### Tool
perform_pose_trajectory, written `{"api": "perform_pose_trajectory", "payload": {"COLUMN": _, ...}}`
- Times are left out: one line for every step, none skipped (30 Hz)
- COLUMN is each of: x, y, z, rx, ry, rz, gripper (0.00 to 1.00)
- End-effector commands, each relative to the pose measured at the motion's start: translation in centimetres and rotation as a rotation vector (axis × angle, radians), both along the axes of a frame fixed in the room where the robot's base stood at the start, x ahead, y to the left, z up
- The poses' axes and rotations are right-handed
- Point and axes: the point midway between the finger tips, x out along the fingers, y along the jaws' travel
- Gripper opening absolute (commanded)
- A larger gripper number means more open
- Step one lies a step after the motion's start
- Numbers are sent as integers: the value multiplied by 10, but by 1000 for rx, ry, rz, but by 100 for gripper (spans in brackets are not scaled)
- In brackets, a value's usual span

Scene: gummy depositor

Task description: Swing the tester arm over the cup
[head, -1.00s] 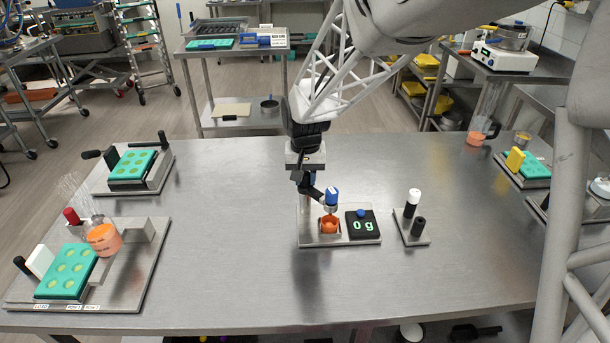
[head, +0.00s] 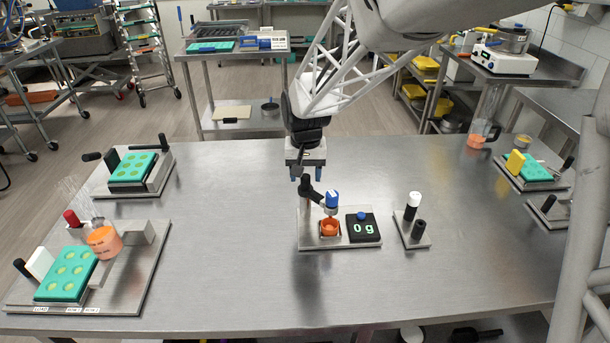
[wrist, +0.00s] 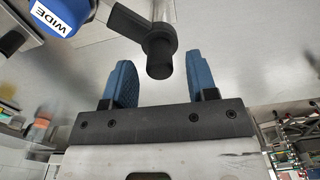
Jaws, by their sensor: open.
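The tester station (head: 312,241) stands near the middle of the table. Its black tester arm (head: 311,191) carries a blue-topped probe (head: 332,198), which sits over the orange cup (head: 330,227). In the wrist view the blue cap (wrist: 62,14) reads "WIDE", and the dark end of the arm's pivot (wrist: 158,58) lies just beyond my fingertips. My gripper (head: 307,176) is open and empty, pointing down behind and above the tester arm. Its two blue fingers (wrist: 164,85) are spread and apart from the pivot, as far as I can tell.
A small stand (head: 416,228) with a white-topped and a black post is to the right. Green mould stations (head: 133,166) are at left and right. The table's front middle is clear.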

Motion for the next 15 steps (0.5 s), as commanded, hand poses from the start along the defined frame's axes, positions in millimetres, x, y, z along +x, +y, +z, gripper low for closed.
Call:
{"api": "perform_pose_trajectory", "payload": {"x": 0, "y": 0, "z": 7, "rx": 1, "ry": -3, "rz": 0, "gripper": 53}}
{"api": "perform_pose_trajectory", "payload": {"x": 0, "y": 0, "z": 11, "rx": 1, "ry": -3, "rz": 0, "gripper": 53}}
{"api": "perform_pose_trajectory", "payload": {"x": 0, "y": 0, "z": 16, "rx": 1, "ry": -2, "rz": 0, "gripper": 53}}
{"api": "perform_pose_trajectory", "payload": {"x": 0, "y": 0, "z": 20, "rx": 1, "ry": -2, "rz": 0, "gripper": 53}}
{"api": "perform_pose_trajectory", "payload": {"x": 1, "y": 0, "z": 24, "rx": 1, "ry": -3, "rz": 0, "gripper": 53}}
{"api": "perform_pose_trajectory", "payload": {"x": 1, "y": 0, "z": 29, "rx": 1, "ry": -3, "rz": 0, "gripper": 53}}
{"api": "perform_pose_trajectory", "payload": {"x": 0, "y": 0, "z": 33, "rx": 1, "ry": -2, "rz": 0, "gripper": 53}}
{"api": "perform_pose_trajectory", "payload": {"x": 0, "y": 0, "z": 36, "rx": 0, "ry": -2, "rz": 0, "gripper": 53}}
{"api": "perform_pose_trajectory", "payload": {"x": 0, "y": 0, "z": 41, "rx": 1, "ry": -2, "rz": 0, "gripper": 53}}
{"api": "perform_pose_trajectory", "payload": {"x": 0, "y": 0, "z": 44, "rx": 1, "ry": -2, "rz": 0, "gripper": 53}}
{"api": "perform_pose_trajectory", "payload": {"x": 0, "y": 0, "z": 46, "rx": 1, "ry": -2, "rz": 0, "gripper": 53}}
{"api": "perform_pose_trajectory", "payload": {"x": 0, "y": 0, "z": 50, "rx": 0, "ry": -1, "rz": 0, "gripper": 53}}
{"api": "perform_pose_trajectory", "payload": {"x": 0, "y": 0, "z": 52, "rx": 0, "ry": -1, "rz": 0, "gripper": 53}}
{"api": "perform_pose_trajectory", "payload": {"x": 0, "y": 0, "z": 53, "rx": 0, "ry": 0, "rz": 0, "gripper": 53}}
{"api": "perform_pose_trajectory", "payload": {"x": 0, "y": 0, "z": 55, "rx": 0, "ry": 0, "rz": 0, "gripper": 53}}
